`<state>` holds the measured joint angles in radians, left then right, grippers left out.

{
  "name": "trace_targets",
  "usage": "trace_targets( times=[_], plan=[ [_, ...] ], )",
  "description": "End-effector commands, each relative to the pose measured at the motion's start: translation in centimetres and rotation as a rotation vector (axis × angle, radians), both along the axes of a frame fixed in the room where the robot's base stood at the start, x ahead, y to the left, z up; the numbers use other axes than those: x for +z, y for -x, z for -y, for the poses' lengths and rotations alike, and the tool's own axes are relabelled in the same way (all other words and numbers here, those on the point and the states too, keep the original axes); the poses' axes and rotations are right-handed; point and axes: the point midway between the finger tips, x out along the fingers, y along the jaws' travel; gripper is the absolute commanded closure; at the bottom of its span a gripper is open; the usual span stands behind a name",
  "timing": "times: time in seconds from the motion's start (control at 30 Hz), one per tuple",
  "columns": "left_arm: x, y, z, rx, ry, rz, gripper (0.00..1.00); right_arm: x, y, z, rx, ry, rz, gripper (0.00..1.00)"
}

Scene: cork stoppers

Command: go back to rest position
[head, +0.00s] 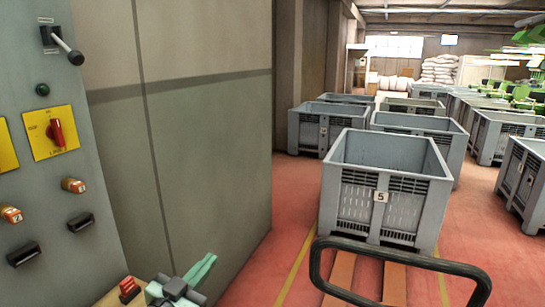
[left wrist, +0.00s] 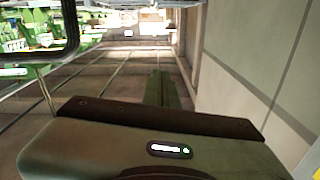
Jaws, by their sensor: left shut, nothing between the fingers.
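My left gripper (head: 200,268) shows at the bottom of the head view, with its pale green fingers together and nothing between them. It is in front of the grey cabinet wall, apart from it as far as I can see. In the left wrist view the green fingers (left wrist: 160,88) show beyond the dark edge of the gripper body, over a blurred floor. My right gripper is in neither view.
A control panel (head: 62,130) with a lever, a red rotary switch (head: 56,132) and buttons stands at the left. A grey crate (head: 385,195) marked 5 sits ahead, behind a black handle bar (head: 400,252). Several more crates stand behind. Red floor (head: 262,270) lies open between wall and crate.

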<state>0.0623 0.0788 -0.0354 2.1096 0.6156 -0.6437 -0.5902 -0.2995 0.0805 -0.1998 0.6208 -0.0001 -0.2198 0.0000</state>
Motion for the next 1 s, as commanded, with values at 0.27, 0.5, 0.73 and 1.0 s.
trace_targets(
  times=[0.27, 0.5, 0.73, 1.0],
  plan=[
    [-17.0, 12.6, -0.4, 0.029, -0.133, -0.625, 1.00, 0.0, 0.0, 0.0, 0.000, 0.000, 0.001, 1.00],
    [-23.2, 22.3, -3.1, 0.153, -0.191, -0.978, 1.00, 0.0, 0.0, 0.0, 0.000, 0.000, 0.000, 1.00],
    [-25.5, 29.8, -5.5, 0.277, -0.228, -1.208, 1.00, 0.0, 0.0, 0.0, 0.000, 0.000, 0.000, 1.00],
    [-31.4, 30.6, -6.1, 0.316, -0.244, -1.289, 1.00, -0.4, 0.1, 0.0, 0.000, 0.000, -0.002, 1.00]
  ],
)
